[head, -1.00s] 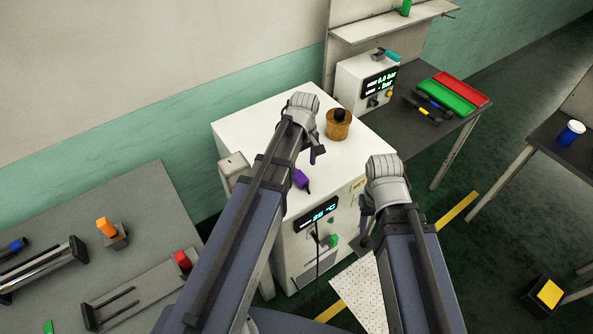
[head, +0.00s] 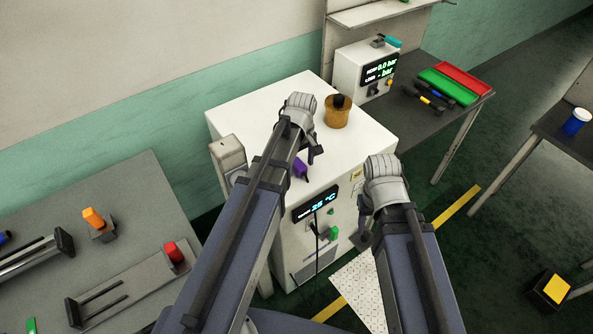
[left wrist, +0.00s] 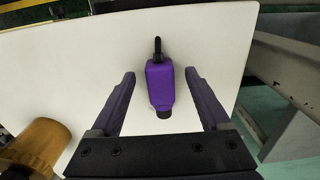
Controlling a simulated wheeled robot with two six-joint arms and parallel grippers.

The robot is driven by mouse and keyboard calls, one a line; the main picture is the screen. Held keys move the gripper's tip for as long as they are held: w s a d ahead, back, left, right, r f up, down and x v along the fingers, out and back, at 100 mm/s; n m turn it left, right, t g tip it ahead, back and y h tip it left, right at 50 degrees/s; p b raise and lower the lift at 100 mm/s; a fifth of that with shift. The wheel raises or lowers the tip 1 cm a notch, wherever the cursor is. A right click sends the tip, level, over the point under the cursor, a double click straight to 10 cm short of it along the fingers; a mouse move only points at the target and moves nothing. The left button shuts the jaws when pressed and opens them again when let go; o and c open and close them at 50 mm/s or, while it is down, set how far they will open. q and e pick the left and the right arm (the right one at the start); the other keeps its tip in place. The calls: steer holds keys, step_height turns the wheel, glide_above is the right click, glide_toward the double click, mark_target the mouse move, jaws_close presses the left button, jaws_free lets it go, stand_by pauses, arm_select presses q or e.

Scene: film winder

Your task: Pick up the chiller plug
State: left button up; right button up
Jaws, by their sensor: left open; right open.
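The purple plug (head: 300,168), which I take to be the chiller plug, lies on the white top of the chiller (head: 255,105) near its front edge. In the left wrist view the plug (left wrist: 160,85) shows a purple body with a thin black part at the top and a dark end at the bottom. My left gripper (head: 314,152) is above the chiller top, open and empty. In the left wrist view its two fingers (left wrist: 159,92) stand on either side of the plug, apart from it. My right gripper (head: 362,238) is open and empty in front of the chiller.
A brown pot (head: 337,113) with a dark knob stands on the chiller top. The chiller front has a lit display (head: 318,204) and a green part. A grey table (head: 130,190) is at left; a dark table (head: 470,108) with red and green trays is behind right.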

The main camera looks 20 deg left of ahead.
arm_select(q)
steer(key=shift+f+b, duration=0.35)
steer(key=shift+f, duration=0.45)
steer(key=shift+r, duration=0.1)
steer(key=shift+c, duration=0.3)
jaws_close()
